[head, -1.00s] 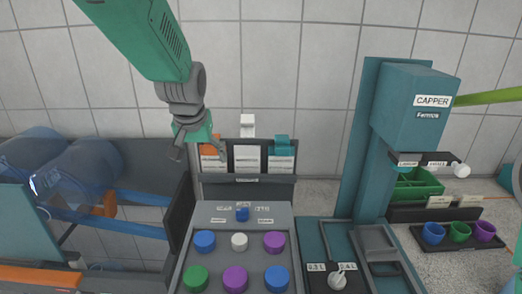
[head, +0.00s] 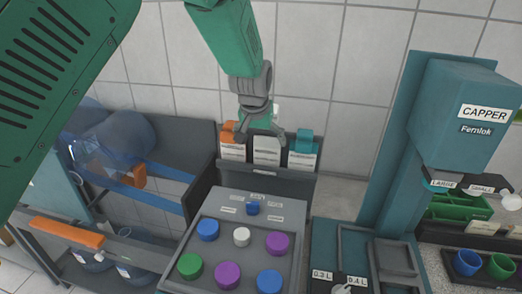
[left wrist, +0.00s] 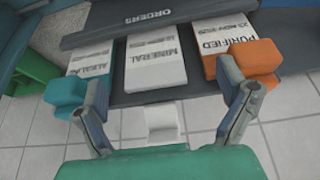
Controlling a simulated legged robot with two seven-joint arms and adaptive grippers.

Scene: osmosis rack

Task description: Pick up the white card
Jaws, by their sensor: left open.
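The white card (head: 266,151) stands in the middle of the dark card holder, between two other cards. In the left wrist view the white card (left wrist: 156,62) reads MINERAL and has a white block (left wrist: 162,122) at its top end. My left gripper (head: 260,138) is open and empty, above the white card. In the left wrist view its fingers (left wrist: 168,112) are spread on either side of the white block, which lies between them without visible contact. In the head view the gripper mostly hides the white block. My right gripper is not in view.
A card with an orange block (head: 229,134) and one with a teal block (head: 303,142) flank the white card closely. The holder (head: 266,180) stands behind a grey tray (head: 181,258) of coloured caps. A teal capper (head: 462,115) stands at right.

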